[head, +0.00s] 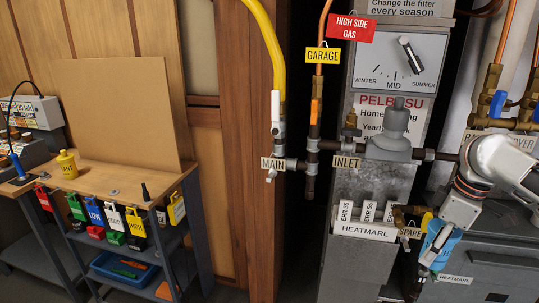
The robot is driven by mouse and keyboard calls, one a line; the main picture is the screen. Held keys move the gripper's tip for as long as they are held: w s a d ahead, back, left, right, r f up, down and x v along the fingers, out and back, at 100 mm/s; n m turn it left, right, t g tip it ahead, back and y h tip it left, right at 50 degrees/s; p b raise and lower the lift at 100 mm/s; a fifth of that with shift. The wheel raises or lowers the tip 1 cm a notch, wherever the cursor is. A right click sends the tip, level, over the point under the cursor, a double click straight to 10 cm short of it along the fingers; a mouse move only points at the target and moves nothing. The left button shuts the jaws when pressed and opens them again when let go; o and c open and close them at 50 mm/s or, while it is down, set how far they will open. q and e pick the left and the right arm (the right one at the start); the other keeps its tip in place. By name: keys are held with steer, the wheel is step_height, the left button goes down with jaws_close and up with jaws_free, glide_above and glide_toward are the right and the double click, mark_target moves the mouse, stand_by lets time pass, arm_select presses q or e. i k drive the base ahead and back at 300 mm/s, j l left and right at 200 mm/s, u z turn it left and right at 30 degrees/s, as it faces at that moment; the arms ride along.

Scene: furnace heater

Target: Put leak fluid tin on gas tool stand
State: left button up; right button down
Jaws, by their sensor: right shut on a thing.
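My right gripper (415,275) is at the lower right, in front of the grey heater cabinet, pointing down and left. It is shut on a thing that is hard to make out. A light blue body (438,243) with a yellow patch above it shows at the gripper; I cannot tell for sure that it is the leak fluid tin. A yellow tin (67,163) stands upright on the wooden workbench (110,180) at the left, far from the gripper. I cannot pick out a gas tool stand by any label. My left gripper is not in view.
Grey pipes with a MAIN tag (273,163) and a SPARE tag (410,233) run close to my right arm. A grey regulator (394,130) sits above. Coloured tags hang on the bench front, over a blue tray (124,270). Dark floor lies between bench and cabinet.

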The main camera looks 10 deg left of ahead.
mark_target(102, 181)
steer(key=j+u, duration=0.1)
steer(key=j, duration=0.45)
steer(key=i+j, duration=0.1)
steer(key=j, duration=0.45)
steer(key=i+j+u, duration=0.15)
steer(key=j, duration=0.4)
steer(key=i+j+u, duration=0.15)
steer(key=i+j, duration=0.2)
steer(key=j, duration=0.25)
steer(key=i+j+u, duration=0.1)
steer(key=i+j, duration=0.25)
steer(key=j, duration=0.2)
steer(key=i+j+u, duration=0.15)
steer(key=i+j, duration=0.25)
steer(key=j, duration=0.15)
